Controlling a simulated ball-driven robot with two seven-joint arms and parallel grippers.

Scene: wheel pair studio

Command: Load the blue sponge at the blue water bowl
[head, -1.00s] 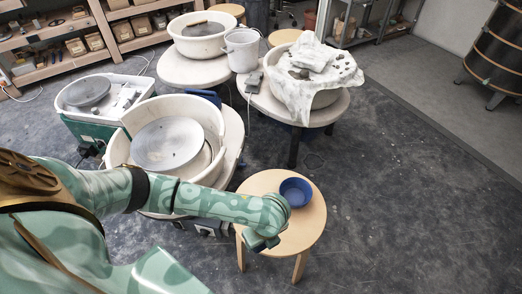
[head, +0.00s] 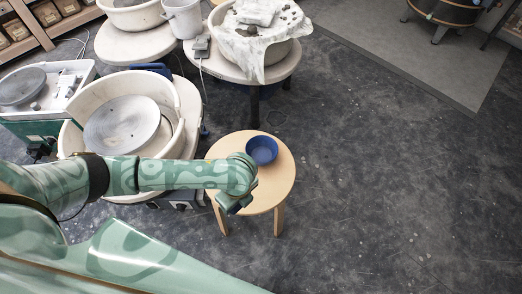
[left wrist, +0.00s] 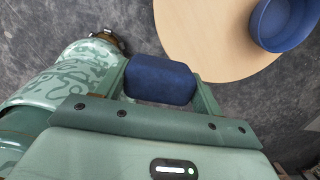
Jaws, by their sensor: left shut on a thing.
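The blue sponge (left wrist: 160,81) is a dark blue block in the left wrist view. My left gripper (left wrist: 163,84) is shut on it, with one finger at each end. In the head view my left gripper (head: 236,204) is over the front left edge of the round wooden stool (head: 272,192); the sponge barely shows there. The blue water bowl (head: 262,150) stands on the stool's far part, and it also shows at the upper right of the left wrist view (left wrist: 284,22). The sponge is apart from the bowl. My right gripper is in neither view.
A pottery wheel with a cream splash pan (head: 172,135) stands left of the stool. Behind are a cloth-draped wheel (head: 262,40), a white bucket (head: 183,18) and a grey pedal (head: 201,45). The dark floor right of the stool is clear.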

